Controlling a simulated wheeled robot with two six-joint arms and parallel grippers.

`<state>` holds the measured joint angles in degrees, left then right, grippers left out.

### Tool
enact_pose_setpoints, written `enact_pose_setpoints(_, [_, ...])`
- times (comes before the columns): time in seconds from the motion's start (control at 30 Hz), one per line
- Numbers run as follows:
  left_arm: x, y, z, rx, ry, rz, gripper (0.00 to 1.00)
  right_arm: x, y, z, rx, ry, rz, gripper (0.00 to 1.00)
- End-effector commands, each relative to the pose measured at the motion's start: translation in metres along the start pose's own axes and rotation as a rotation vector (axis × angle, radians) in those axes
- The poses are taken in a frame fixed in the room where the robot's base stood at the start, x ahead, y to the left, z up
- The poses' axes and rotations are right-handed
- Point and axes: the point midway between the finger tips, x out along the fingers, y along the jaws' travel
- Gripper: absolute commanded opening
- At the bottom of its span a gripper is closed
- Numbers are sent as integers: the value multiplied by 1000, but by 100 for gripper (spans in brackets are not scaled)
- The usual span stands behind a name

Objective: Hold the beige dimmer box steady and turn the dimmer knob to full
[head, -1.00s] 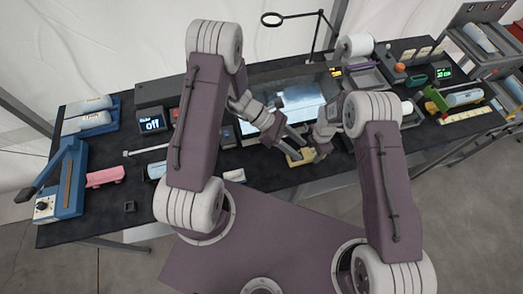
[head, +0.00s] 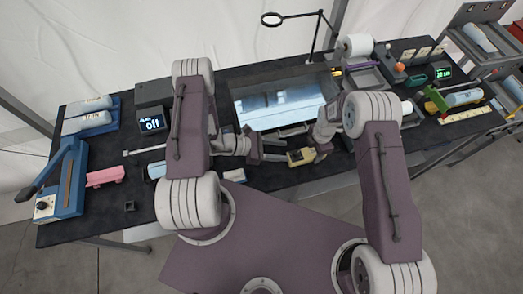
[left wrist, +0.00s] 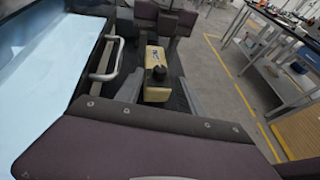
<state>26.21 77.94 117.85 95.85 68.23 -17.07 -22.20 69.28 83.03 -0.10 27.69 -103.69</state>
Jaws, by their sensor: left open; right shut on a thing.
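The beige dimmer box (head: 302,157) is near the front edge of the table, below the lit panel. My right gripper (head: 318,148) is shut on its right end. In the left wrist view the beige box (left wrist: 153,95) shows its black knob (left wrist: 158,74) on the face turned to my left gripper. My left gripper (head: 280,151) is open and points right at the box's left end. Its fingers stand on either side of the knob, with gaps visible. Whether a finger touches the box is hard to tell.
A lit panel (head: 280,103) lies behind the box, with a pale bar handle (left wrist: 107,58) along its near edge. A display reading "off" (head: 152,123) stands at the left. A pink block (head: 105,176) and a blue lever device (head: 65,185) are further left.

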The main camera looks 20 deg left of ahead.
Motion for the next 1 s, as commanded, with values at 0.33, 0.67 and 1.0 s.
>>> enact_pose_setpoints(0.33, [-75, -8, 14, 91, -22, -72, 46, 0, 0, 0, 0, 0, 1, 1])
enact_pose_setpoints(0.67, [-92, -33, 36, 317, 21, -394, 46, 0, 0, 0, 0, 0, 1, 1])
enact_pose_setpoints(1.0, [-92, -34, 36, 325, 40, -427, 45, 0, 0, 0, 0, 0, 1, 1])
